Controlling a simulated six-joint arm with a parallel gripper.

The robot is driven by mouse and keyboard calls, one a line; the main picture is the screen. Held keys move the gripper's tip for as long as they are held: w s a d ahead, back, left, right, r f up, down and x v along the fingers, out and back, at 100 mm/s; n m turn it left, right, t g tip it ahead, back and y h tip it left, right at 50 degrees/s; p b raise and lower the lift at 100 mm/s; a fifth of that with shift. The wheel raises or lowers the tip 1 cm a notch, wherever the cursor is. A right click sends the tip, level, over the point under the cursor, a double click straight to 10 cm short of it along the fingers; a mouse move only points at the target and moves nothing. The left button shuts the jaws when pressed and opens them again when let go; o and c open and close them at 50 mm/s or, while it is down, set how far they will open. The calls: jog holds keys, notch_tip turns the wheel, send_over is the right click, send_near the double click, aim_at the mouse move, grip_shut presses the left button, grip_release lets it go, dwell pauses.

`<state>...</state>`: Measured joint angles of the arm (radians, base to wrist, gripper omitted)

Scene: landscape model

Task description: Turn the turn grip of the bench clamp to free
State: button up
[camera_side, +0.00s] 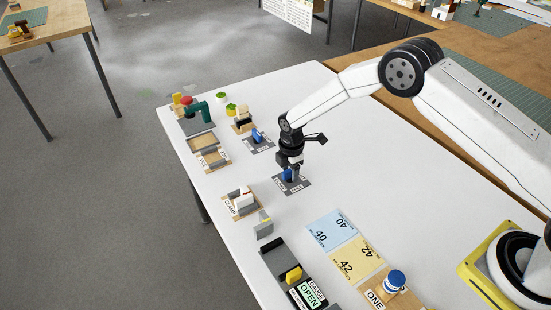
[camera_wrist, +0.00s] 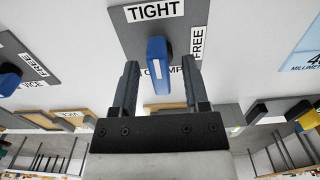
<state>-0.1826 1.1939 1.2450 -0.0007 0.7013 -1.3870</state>
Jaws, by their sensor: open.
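The blue turn grip (camera_wrist: 157,66) stands on a grey plate (camera_wrist: 222,22) in the wrist view. The plate carries a TIGHT label above the grip, a FREE label to its right, and a label ending in CLAMP, partly hidden. The grip's long side runs up the picture toward TIGHT. My gripper (camera_wrist: 160,72) is open, with one finger on each side of the grip and gaps between. In the side view my gripper (camera_side: 291,165) is over the grip (camera_side: 287,175) and its plate (camera_side: 299,187), hiding part of them. I cannot tell how deep the fingers reach.
A second blue grip (camera_side: 257,135) on its own plate stands behind. A wooden block labelled CLAMP (camera_side: 230,206) is to the left. A gauge with a yellow part (camera_side: 293,275), a blue mat (camera_side: 328,228) and a yellow mat (camera_side: 355,258) lie in front. The table's right rear is clear.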

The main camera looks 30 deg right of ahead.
jog(key=shift+f, duration=0.15)
jog(key=shift+c, duration=0.2)
grip_shut()
jog(key=shift+m, duration=0.5)
jog(key=m, duration=0.7)
jog(key=shift+m, duration=0.4)
jog(key=m, duration=0.4)
jog(key=shift+m, duration=0.3)
jog(key=m, duration=0.4)
jog(key=shift+m, duration=0.3)
